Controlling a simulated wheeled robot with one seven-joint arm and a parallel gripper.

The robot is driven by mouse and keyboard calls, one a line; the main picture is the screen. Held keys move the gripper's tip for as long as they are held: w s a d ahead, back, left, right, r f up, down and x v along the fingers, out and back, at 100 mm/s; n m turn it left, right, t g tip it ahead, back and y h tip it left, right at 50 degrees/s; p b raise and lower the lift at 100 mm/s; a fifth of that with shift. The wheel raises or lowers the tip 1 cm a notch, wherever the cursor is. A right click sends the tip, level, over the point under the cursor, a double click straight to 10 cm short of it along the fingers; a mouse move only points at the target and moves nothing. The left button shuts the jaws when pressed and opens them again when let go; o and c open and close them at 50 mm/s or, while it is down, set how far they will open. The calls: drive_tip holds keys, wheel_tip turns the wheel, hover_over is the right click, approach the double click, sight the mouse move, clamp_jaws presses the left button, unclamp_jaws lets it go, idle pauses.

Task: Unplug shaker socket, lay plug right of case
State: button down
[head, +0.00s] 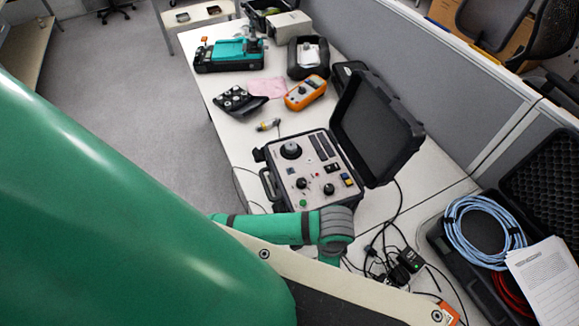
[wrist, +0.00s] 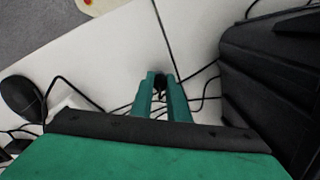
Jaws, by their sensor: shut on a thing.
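The open black case (head: 262,157) with its grey control panel (head: 310,172) stands on the white table. In the wrist view, a ribbed black case side (wrist: 262,75) fills the right. My gripper (wrist: 160,85) has its green fingers closed on a small dark thing (wrist: 159,93), which looks like the plug; its shape is mostly hidden. Thin black cables run around the fingertips. In the head view my green forearm and wrist cover the gripper, beside the case's near edge. A black power block (head: 410,260) lies among tangled cables on the table; I cannot tell which socket is the shaker's.
A second black case (head: 458,250) with blue cable (head: 475,225) lies at the right. A grey partition (head: 440,80) lines the table's far side.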

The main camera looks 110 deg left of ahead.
drive_tip(key=shift+f, duration=0.3)
drive_tip(key=c, duration=1.6)
unclamp_jaws()
drive_tip(key=shift+r, duration=0.15)
drive_tip(key=shift+r, duration=2.35)
wheel_tip(320, 180, up, 11)
drive_tip(key=shift+f, duration=0.1)
